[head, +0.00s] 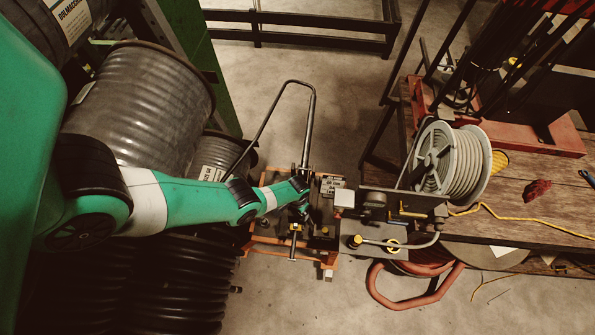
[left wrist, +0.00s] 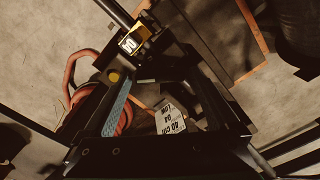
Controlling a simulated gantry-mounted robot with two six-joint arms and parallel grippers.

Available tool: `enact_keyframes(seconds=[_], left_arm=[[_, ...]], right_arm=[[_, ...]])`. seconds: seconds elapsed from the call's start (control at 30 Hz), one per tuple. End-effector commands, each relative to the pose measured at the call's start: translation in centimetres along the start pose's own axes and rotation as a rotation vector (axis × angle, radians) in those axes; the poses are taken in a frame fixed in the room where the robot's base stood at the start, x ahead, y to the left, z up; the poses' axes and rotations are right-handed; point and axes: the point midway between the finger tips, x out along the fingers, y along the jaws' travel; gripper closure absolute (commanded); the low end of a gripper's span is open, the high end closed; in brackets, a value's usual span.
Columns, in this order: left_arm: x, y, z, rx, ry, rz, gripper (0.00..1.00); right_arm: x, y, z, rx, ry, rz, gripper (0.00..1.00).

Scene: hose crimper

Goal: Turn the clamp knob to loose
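My left arm reaches in from the left in the head view, and its gripper (head: 303,208) is over the orange-framed machine (head: 262,240). In the left wrist view its two dark fingers (left wrist: 155,76) stand apart, with no object visibly held between them. A round yellow-topped black knob (head: 354,241) sits on the machine to the right of the gripper. A yellow round part (left wrist: 113,77) shows beside a fingertip in the left wrist view. I cannot tell which part is the clamp knob or how it is set. My right gripper is not in view.
A grey hose reel (head: 468,165) stands by the wooden bench (head: 535,205) at the right. A red hose (head: 418,297) loops on the floor. A bent metal handle (head: 312,110) rises behind the gripper. Large dark hose coils (head: 140,105) crowd the left. A lettered label (left wrist: 176,128) shows between the fingers.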

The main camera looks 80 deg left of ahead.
Motion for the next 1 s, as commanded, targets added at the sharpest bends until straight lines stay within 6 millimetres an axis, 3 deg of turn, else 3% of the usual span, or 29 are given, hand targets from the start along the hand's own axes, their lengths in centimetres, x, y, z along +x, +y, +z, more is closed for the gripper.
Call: enact_keyframes(seconds=[0.07, 0.37, 0.67, 1.0], left_arm=[[-0.01, 0.01, -0.01, 0.0, 0.0, 0.0, 0.23], [0.0, 0.01, 0.0, 0.0, 0.0, 0.0, 0.77], [0.03, 0.01, -0.02, -0.033, 0.001, 0.0, 0.78], [0.06, 0.0, -0.01, -0.231, 0.0, 0.0, 0.78]], right_arm=[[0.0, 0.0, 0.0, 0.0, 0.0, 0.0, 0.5], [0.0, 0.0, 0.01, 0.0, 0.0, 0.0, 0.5], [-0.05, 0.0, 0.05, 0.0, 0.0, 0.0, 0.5], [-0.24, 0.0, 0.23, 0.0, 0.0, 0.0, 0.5]])
